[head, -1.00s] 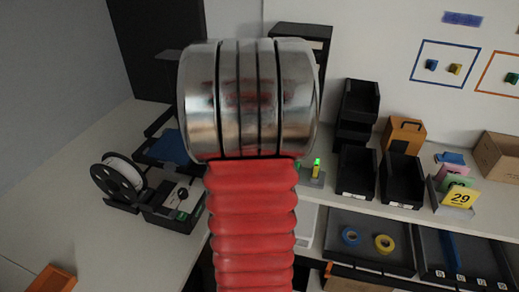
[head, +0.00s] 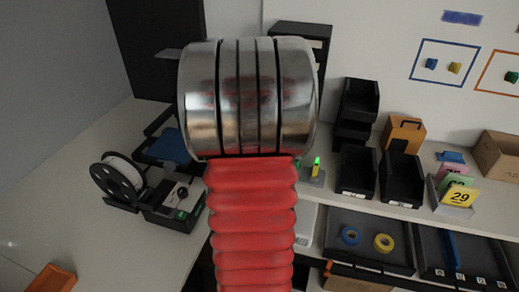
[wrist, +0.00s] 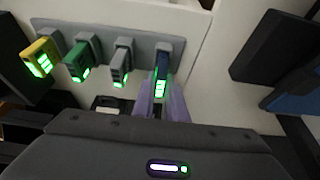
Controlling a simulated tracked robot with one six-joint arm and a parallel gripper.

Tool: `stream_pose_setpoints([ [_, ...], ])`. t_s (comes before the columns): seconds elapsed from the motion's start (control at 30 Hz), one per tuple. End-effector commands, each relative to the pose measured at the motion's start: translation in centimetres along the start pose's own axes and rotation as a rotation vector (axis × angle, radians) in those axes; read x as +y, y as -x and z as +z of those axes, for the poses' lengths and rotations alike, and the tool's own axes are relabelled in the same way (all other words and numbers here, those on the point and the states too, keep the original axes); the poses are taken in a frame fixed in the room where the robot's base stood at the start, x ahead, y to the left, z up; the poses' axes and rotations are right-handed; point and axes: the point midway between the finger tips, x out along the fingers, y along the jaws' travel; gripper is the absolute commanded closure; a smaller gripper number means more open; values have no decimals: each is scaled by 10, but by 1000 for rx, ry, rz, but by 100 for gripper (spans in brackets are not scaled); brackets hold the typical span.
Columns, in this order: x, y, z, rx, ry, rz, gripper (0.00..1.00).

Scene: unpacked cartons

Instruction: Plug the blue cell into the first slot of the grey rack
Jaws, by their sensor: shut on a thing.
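The grey rack (wrist: 140,41) lies across the top of the wrist view. A yellow cell (wrist: 41,52), a green cell (wrist: 77,60) and a grey cell (wrist: 120,62) stand in its slots, with green lights. The blue cell (wrist: 163,62) is at the rack's right-end slot, its green lights lit. Its far end meets the slot; I cannot tell how deep it sits. My gripper (wrist: 161,94) is shut on the blue cell, with a purple finger on each side. In the head view my arm hides the gripper and most of the rack; the yellow cell (head: 315,168) shows beside it.
Black bins (head: 357,171) and an orange box (head: 405,133) stand right of the rack. A black spool (head: 117,178) and a black box (head: 173,208) are on the left bench. In the wrist view, a dark object (wrist: 265,45) is close to the rack's right.

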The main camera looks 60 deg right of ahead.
Motion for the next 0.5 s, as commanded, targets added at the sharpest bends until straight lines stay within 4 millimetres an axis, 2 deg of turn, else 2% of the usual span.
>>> stream_pose_setpoints([
  [0.5,0,-6,3,-1,0,0,100],
])
